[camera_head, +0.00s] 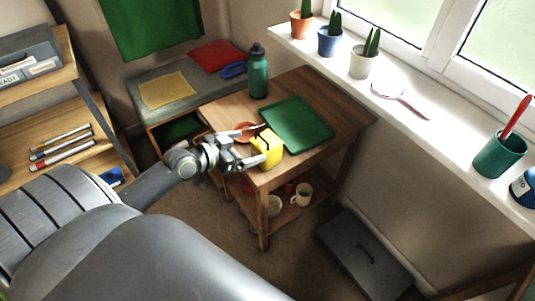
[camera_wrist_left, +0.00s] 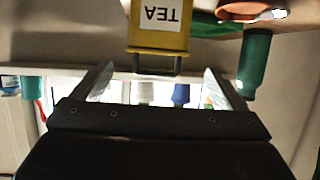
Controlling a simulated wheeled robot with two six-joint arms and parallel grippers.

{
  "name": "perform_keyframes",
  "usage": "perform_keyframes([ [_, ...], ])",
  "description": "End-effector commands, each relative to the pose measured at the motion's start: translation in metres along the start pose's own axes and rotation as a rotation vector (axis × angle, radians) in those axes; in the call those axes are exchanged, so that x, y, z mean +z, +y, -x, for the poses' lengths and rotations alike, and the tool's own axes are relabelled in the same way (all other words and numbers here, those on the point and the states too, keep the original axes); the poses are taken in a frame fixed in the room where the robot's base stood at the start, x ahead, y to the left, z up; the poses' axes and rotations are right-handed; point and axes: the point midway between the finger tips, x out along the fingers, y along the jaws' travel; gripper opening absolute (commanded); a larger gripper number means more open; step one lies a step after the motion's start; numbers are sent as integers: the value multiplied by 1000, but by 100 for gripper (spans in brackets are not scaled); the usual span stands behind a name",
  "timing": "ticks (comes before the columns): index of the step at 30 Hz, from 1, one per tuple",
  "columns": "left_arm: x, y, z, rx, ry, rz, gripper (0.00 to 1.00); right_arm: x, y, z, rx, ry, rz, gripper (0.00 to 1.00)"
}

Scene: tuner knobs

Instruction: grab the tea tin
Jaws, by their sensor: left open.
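The tea tin (camera_head: 270,153) is yellow and stands at the near corner of the wooden cart top (camera_head: 345,105). In the left wrist view the tin (camera_wrist_left: 175,40) appears upside down, with a white TEA label and a dark loop at its edge. My left gripper (camera_head: 255,151) is open beside the tin in the head view, its fingers pointing toward it. In the left wrist view the two fingers (camera_wrist_left: 160,82) stand wide apart, with the tin ahead and between their lines. I cannot tell whether they touch it. My right gripper is not in view.
A mug (camera_head: 301,194) sits on the lower shelf. The windowsill (camera_head: 430,117) holds pots and a brush. A grey box (camera_head: 364,255) lies on the floor.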

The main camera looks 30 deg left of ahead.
Motion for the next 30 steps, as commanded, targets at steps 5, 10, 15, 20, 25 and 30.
perform_keyframes([
  [5,0,0,-32,-1,2,3,94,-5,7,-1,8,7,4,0],
  [10,0,0,-46,-1,0,0,94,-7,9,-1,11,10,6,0],
  [15,-3,2,-60,0,1,2,94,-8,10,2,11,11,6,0],
  [20,-4,4,-84,-1,1,2,94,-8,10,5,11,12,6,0],
  [25,-3,3,-98,-1,0,1,94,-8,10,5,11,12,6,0],
  [30,-3,3,-100,-1,-1,0,94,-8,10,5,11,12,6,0],
])
